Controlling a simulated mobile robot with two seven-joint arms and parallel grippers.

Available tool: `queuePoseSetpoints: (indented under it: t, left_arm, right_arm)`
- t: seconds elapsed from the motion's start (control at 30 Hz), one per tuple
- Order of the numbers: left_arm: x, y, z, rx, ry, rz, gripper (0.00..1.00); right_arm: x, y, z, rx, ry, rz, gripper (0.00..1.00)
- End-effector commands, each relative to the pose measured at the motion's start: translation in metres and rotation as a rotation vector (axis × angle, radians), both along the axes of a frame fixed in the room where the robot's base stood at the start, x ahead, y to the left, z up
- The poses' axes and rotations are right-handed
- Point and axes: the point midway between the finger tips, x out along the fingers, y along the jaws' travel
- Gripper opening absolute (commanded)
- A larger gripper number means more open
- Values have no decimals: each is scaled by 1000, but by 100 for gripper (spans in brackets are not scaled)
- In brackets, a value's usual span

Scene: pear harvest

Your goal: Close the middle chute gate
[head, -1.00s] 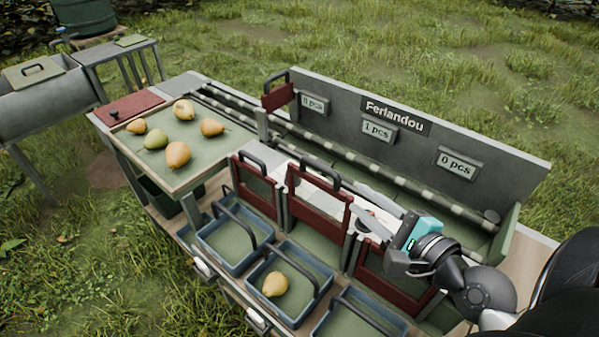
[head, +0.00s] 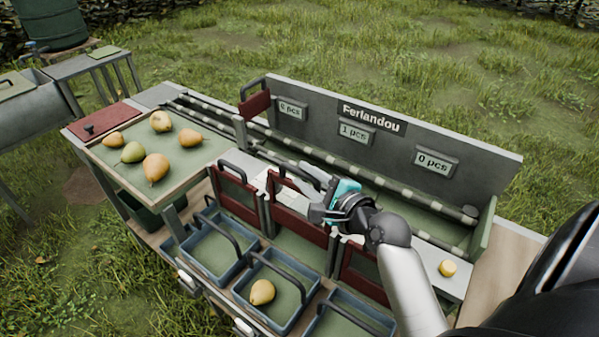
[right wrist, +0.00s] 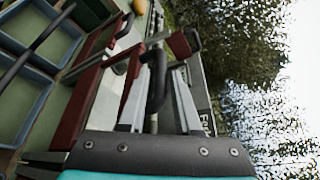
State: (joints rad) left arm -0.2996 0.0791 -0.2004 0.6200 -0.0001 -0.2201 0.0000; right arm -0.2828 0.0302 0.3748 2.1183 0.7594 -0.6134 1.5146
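The middle chute gate (head: 299,228) is a dark red frame with a black loop handle (head: 285,168) on top. It stands higher than the gates beside it, and a gap shows below its bottom rail. My right gripper (head: 308,186) is at the handle. In the right wrist view my right gripper (right wrist: 160,85) has its fingers apart, with the black handle (right wrist: 157,80) between them; I cannot tell if they touch it. My left gripper is not in view.
The left gate (head: 237,193) and right gate (head: 362,272) flank the middle one. Blue crates stand in front; the middle crate (head: 240,293) holds a pear. Several pears lie on the sorting tray (head: 112,165). Another red gate (head: 255,104) rises at the back panel (head: 480,153).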

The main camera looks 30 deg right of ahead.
Motion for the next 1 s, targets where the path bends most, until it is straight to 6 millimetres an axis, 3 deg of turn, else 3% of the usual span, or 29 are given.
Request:
queuePoseSetpoints:
  t: [0.23, 0.6, 0.9, 1.0]
  left_arm:
    - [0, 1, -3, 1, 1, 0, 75]
    - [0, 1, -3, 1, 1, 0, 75]
    - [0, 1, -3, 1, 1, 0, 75]
    - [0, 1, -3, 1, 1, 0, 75]
  right_arm:
    - [22, 1, -5, -1, -1, 1, 32]
    - [25, 1, -6, -1, 1, 1, 32]
    - [24, 1, -6, -1, 1, 1, 0]
    - [24, 1, -6, -1, 1, 1, 0]
